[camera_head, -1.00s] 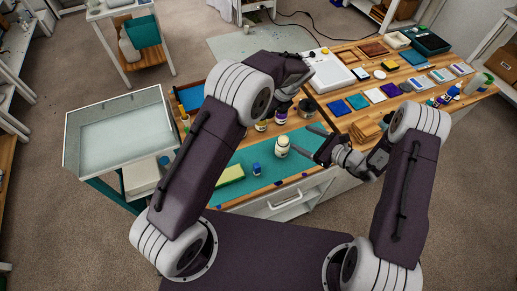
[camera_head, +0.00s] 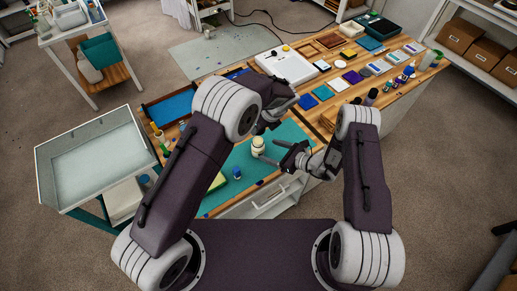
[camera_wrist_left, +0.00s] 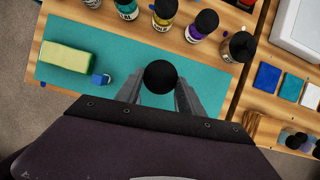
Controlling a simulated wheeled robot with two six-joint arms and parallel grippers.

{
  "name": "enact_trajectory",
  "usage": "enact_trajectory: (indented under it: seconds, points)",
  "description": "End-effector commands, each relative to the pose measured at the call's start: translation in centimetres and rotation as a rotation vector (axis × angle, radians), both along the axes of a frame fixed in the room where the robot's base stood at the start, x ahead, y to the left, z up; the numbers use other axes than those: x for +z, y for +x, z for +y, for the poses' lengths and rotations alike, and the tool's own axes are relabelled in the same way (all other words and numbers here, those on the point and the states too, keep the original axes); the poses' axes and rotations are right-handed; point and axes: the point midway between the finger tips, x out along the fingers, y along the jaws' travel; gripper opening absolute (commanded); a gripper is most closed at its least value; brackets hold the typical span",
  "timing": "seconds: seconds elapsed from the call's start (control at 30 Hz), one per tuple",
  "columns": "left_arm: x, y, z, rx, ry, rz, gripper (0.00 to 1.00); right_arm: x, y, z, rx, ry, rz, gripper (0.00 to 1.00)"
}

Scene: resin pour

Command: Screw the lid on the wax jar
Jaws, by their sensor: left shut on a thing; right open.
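A cream jar (camera_head: 258,147), which I take for the wax jar, stands upright on the teal mat (camera_head: 287,131). My right gripper (camera_head: 277,154) is open just right of it, fingers pointing toward it; contact is not clear. My left gripper (camera_wrist_left: 157,92) is shut on a round black thing, likely the lid (camera_wrist_left: 160,76), above the mat. In the head view my left forearm and wrist hide the left fingertips and the lid. The jar does not show in the left wrist view.
A small blue-topped container (camera_wrist_left: 101,79) and a yellow-green sponge (camera_wrist_left: 68,57) lie on the mat's left part. Several dark-capped bottles, one purple-labelled (camera_wrist_left: 203,25), line the mat's far edge. Coloured tiles (camera_head: 322,93) and a white tray (camera_head: 287,66) lie farther right.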

Motion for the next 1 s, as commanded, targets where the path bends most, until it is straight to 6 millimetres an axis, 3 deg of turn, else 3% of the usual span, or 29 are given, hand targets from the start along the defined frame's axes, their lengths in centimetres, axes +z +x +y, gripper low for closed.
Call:
enact_trajectory:
  seconds: [0.33, 0.77, 0.8, 0.87, 1.0]
  points:
    - [0.0, 0.0, 0.0, 0.0, 0.0, 0.0, 0.08, -2.2, 3.1, 4.5, 0.002, 0.001, -0.001, 0.74]
    - [0.0, 0.0, 0.0, 0.001, 0.0, 0.0, 0.08, -2.6, 3.8, 5.3, 0.0, 0.001, 0.0, 0.74]
    - [0.0, 0.0, 0.0, 0.001, 0.0, 0.0, 0.08, -2.6, 3.8, 5.3, 0.0, 0.001, 0.0, 0.72]
    - [0.0, 0.0, 0.0, 0.001, 0.0, 0.0, 0.08, -2.6, 3.8, 5.3, 0.0, 0.001, 0.0, 0.55]
    - [0.0, 0.0, 0.0, 0.0, 0.0, 0.0, 0.08, -2.6, 3.8, 5.3, 0.001, 0.001, 0.0, 0.16]
